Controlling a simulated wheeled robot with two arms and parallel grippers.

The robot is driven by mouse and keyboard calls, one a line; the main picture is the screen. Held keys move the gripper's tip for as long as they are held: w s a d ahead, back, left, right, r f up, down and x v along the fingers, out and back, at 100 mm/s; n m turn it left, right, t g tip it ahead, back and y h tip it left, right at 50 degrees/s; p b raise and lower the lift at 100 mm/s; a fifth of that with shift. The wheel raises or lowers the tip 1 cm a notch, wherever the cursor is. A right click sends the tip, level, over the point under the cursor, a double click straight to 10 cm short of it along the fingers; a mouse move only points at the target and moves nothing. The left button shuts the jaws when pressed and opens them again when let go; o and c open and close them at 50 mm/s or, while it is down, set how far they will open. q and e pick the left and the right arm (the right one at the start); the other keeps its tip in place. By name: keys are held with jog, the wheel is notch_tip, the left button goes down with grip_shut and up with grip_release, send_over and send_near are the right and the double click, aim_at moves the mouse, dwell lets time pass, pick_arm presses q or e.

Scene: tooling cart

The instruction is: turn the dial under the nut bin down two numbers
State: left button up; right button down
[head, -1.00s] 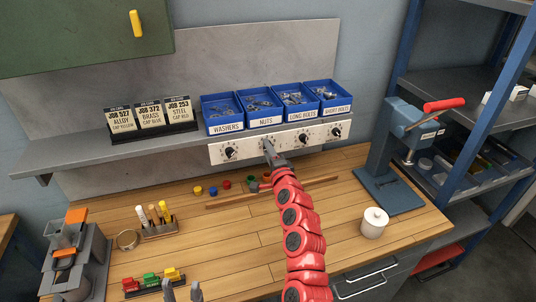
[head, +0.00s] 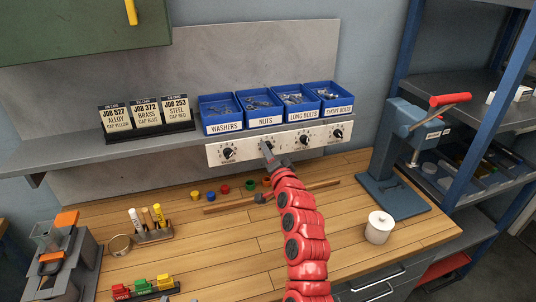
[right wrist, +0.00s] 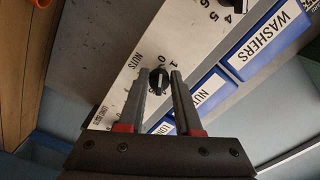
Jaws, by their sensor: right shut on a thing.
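The nut bin (head: 258,107) is a blue tray labelled NUTS, second from the left on the shelf. Its dial is a small black knob on the white panel below, mostly hidden by my gripper in the head view. In the right wrist view the dial (right wrist: 158,79) sits between the fingertips, with the digits 1 and 0 beside it. I cannot surely read where its pointer stands. My right gripper (head: 266,146) is shut on this dial; it also shows in the right wrist view (right wrist: 159,74). My left gripper is out of view.
Other dials (head: 228,153) sit along the same panel (head: 214,155), under the washers bin (head: 220,113) and the two bolt bins. Job cards (head: 145,113) stand left on the shelf. Below are coloured caps, a marker stand (head: 153,236) and a white jar (head: 379,227).

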jog(key=c, duration=0.6)
grip_release()
jog(key=b+v, duration=0.4)
jog(key=v, duration=1.3)
jog(key=shift+s, duration=0.2)
jog(key=shift+d, duration=0.1)
